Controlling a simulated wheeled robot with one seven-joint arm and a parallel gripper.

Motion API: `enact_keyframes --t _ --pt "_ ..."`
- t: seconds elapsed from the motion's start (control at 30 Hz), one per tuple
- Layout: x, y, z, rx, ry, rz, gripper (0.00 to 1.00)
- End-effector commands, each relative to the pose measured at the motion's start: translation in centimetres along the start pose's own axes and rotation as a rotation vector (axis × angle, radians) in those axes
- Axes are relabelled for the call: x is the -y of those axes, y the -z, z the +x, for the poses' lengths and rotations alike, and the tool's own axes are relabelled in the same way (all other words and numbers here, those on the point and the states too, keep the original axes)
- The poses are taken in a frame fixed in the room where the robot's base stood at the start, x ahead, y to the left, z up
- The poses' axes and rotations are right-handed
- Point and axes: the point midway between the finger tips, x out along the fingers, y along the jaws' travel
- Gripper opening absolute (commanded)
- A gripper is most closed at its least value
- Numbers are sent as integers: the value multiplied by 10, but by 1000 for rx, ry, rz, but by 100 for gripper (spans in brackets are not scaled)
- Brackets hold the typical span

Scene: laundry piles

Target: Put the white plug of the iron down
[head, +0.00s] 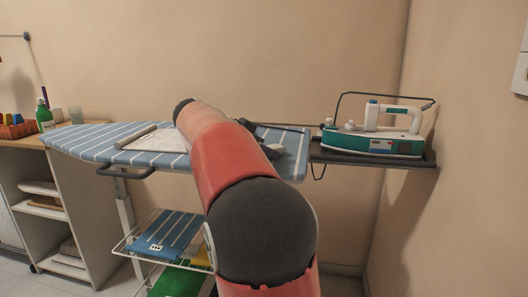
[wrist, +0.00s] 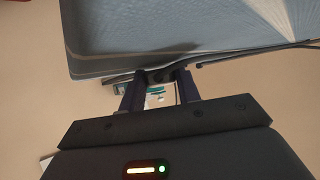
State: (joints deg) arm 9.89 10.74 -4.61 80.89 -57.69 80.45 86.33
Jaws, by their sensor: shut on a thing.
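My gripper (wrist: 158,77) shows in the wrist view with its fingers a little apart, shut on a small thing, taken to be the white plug. The fingers and shadow hide most of it, so its outline is unclear. White and teal bits show between and beside the fingers. In the head view my red arm hides most of my gripper, which is over the right part of the ironing board (head: 85,143). The teal and white iron (head: 375,143) stands on the dark rest (head: 345,156) at the board's right end.
A wire rack (head: 135,243) with folded laundry is below. A shelf unit (head: 100,222) with a green bottle (head: 44,116) stands at the left. A wire loop rises behind the iron, near the right wall.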

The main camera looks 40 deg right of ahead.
Motion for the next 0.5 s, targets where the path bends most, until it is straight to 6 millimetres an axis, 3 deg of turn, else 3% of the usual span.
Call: enact_keyframes --t 0.23,0.27,0.4,0.5 --pt "0 -9 5 10 -9 -7 0" --pt "0 -10 5 11 -10 -7 35" --pt "-1 -11 6 12 -14 -9 53" --pt "-1 -11 7 12 -17 -9 55"
